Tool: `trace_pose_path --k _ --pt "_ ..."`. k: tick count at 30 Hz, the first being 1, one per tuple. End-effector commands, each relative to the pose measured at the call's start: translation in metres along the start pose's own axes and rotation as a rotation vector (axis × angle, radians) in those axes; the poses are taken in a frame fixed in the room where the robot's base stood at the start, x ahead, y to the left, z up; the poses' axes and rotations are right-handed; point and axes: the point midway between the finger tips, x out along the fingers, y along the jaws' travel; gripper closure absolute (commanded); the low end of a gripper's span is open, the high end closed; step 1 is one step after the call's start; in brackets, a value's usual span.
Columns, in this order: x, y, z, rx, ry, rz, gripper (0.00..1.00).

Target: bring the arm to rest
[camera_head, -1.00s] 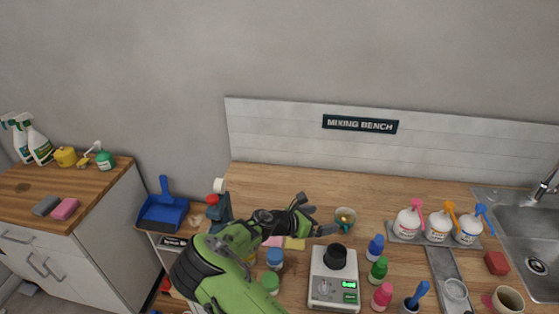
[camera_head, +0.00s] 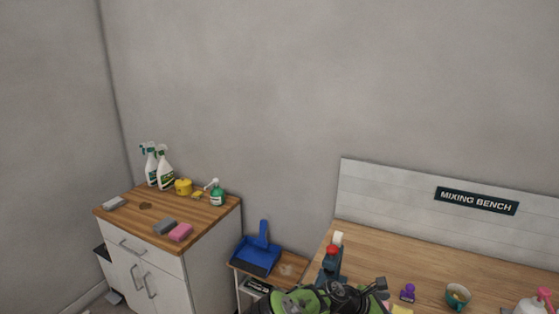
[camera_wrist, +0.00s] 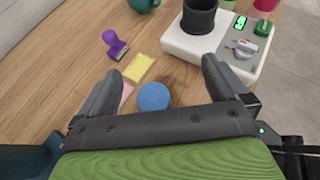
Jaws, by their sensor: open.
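My gripper (camera_wrist: 159,90) is open and empty in the wrist view, its two dark fingers spread above the wooden bench. Between and beyond the fingers are a blue round lid (camera_wrist: 154,97), a yellow sticky pad (camera_wrist: 139,68) and a purple stamp (camera_wrist: 115,45). In the head view my green and black arm shows only at the bottom edge, and the gripper's fingertips are hard to make out there.
The mixing bench (camera_head: 420,262) holds a teal cup (camera_head: 457,297) and a dark bottle with a red part (camera_head: 331,262). A blue dustpan (camera_head: 258,254) sits on a low shelf left of the bench. A cabinet (camera_head: 160,262) carries spray bottles and sponges.

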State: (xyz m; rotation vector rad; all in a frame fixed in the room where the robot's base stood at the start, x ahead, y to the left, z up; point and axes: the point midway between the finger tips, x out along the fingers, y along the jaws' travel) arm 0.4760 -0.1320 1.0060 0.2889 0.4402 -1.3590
Motion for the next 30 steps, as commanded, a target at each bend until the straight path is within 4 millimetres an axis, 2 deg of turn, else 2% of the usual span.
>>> trace_pose_path --k 8,14,17,23,27,30 --pt "-0.013 -0.027 0.007 0.268 0.192 -0.072 0.0" --pt "-0.039 -0.053 0.015 0.551 0.393 -0.155 0.0" --pt "-0.063 -0.071 0.024 0.738 0.528 -0.213 0.0" --pt "-0.139 -0.122 0.056 1.163 0.835 -0.352 0.0" --pt "-0.192 -0.17 0.077 1.412 1.0 -0.43 0.0" --pt "-0.224 -0.208 0.086 1.573 1.083 -0.469 0.0"
